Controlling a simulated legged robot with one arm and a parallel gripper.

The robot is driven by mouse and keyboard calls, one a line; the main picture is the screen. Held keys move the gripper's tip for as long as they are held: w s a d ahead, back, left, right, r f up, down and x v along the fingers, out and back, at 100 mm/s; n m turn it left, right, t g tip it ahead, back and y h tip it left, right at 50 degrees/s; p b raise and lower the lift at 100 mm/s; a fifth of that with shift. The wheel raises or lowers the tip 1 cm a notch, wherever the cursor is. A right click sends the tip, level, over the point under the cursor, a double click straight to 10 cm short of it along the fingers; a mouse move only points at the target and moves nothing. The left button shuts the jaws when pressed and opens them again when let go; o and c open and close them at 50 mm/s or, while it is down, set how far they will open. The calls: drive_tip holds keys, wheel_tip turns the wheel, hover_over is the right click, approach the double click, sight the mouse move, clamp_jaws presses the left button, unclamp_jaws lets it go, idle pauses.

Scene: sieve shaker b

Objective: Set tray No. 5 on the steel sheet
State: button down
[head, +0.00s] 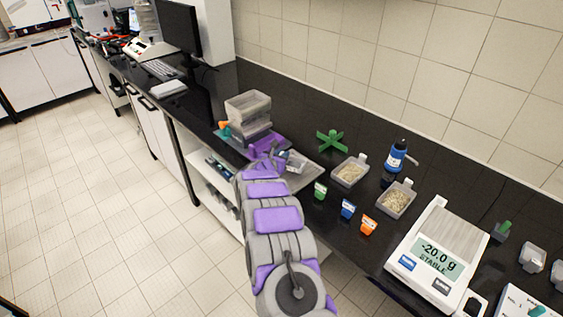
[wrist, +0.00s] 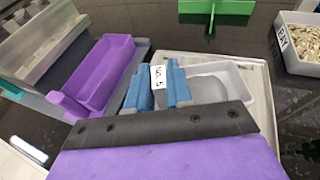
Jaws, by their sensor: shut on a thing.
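My gripper (head: 279,161) is shut on the tab of a small pale translucent tray, tray No. 5 (head: 297,158). In the wrist view the blue fingertips (wrist: 158,88) pinch a white label that reads "No. 5". The tray's open body (wrist: 222,76) extends to the right of the fingers and looks level. It is over the light grey steel sheet (head: 313,174), which also shows around it in the wrist view (wrist: 263,82). I cannot tell whether the tray's bottom touches the sheet. My gripper hides part of the tray.
Trays of grain (head: 349,172), small coloured tags (head: 348,208), a blue bottle (head: 396,156) and a scale (head: 433,258) are to the right.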

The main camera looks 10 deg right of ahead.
wheel_tip(320, 180, down, 2)
drive_tip(key=shift+d+f, duration=0.1)
drive_tip(key=shift+f, duration=0.1)
drive_tip(key=c, duration=1)
unclamp_jaws()
drive_tip(key=shift+r, duration=0.1)
